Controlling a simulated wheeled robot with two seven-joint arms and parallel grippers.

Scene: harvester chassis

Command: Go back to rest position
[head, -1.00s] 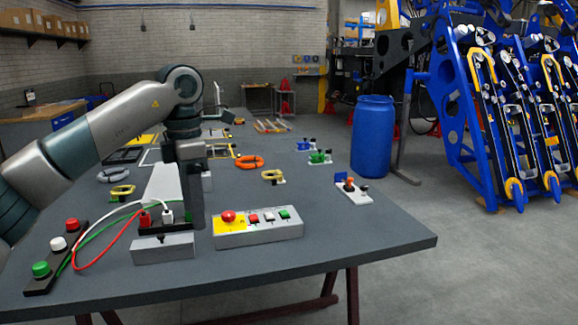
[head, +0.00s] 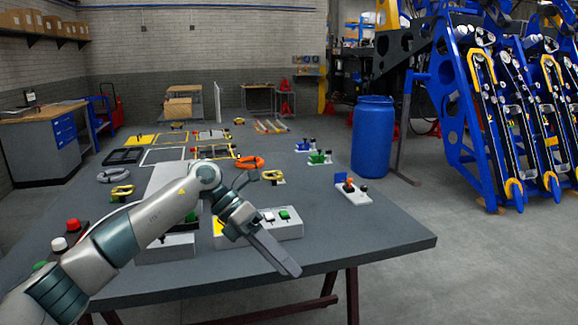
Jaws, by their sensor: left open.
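My left arm comes in from the left in the head view. Its gripper (head: 284,264) is open and empty, pointing down and to the right over the front edge of the grey table (head: 380,240). It hides part of the control box (head: 292,230) behind it; the white and green buttons still show, but the red one is covered. My right gripper is not in view.
A small switch block (head: 352,193) stands on the table's right side. An orange coil (head: 249,162) and a yellow clamp-like part (head: 273,176) lie farther back. A blue barrel (head: 373,138) stands beyond the right edge. The table's front right is clear.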

